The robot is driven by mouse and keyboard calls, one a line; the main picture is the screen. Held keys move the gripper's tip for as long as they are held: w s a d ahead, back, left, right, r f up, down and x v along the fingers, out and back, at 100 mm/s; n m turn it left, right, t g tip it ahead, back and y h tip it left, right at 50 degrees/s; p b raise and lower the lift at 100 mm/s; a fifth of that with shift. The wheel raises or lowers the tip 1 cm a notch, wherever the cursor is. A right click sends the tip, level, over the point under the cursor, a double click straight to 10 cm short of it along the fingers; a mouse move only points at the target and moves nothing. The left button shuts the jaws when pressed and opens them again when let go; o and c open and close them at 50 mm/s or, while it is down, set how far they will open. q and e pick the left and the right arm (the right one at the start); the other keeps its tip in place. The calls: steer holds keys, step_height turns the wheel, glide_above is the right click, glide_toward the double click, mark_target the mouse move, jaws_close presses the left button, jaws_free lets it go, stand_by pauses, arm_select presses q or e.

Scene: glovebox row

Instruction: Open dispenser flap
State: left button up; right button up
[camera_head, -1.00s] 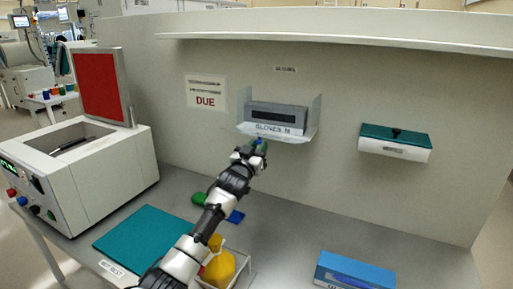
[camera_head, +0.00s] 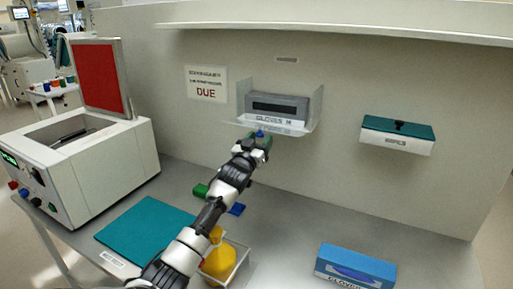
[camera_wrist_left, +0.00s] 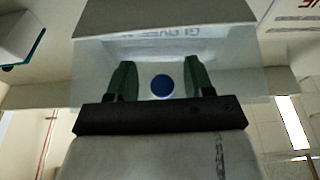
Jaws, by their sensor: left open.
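The glove dispenser (camera_head: 277,106) is a grey box with a dark slot, marked GLOVES M, in an open-topped bracket on the wall panel. A pale flap or front lip (camera_head: 275,129) runs along its lower front; in the left wrist view a pale translucent panel (camera_wrist_left: 100,75) shows there. A round blue knob (camera_wrist_left: 161,87) is in front of it. My left gripper (camera_head: 261,138) is just below the dispenser's front. Its green fingers (camera_wrist_left: 160,88) are open, one on each side of the knob; I cannot tell whether they touch it. My right gripper is not in view.
A teal-lidded wall box (camera_head: 397,135) hangs to the right. A shelf (camera_head: 330,27) runs above. On the bench are a blue glove box (camera_head: 355,267), a teal mat (camera_head: 146,231), a bin with a yellow item (camera_head: 219,263), and a white machine with raised red lid (camera_head: 100,78).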

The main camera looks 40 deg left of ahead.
arm_select(q)
steer(key=b+v, duration=0.1)
steer(key=v, duration=0.9)
steer(key=shift+f+b, duration=0.3)
